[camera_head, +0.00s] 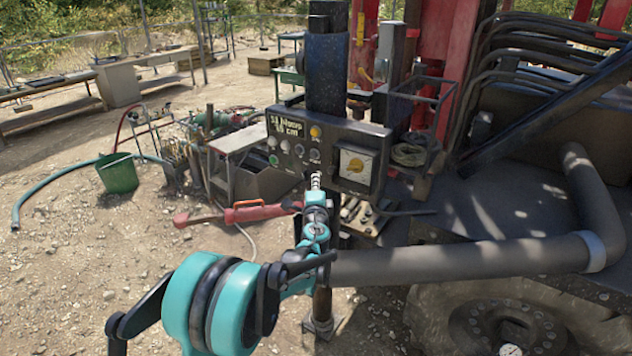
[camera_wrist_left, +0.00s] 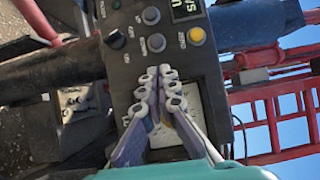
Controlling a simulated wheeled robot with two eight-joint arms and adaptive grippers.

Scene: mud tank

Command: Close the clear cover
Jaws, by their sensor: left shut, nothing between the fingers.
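The dark control panel (camera_head: 322,140) stands at the centre, with several buttons, a small display and a yellow knob (camera_head: 355,165) on a pale square plate in a dark frame at its right end. The clear cover itself is too hard to make out to tell its position. My left gripper (camera_head: 316,180) is in front of the panel, left of the knob's frame. In the left wrist view its fingers (camera_wrist_left: 160,82) are together and empty, in front of the panel (camera_wrist_left: 130,65), and partly hide the pale plate (camera_wrist_left: 190,110). My right gripper is not in view.
A black post (camera_head: 326,75) rises behind the panel. A thick grey pipe (camera_head: 460,262) runs to the right below it. A wire basket (camera_head: 425,105) with hoses is right of the panel.

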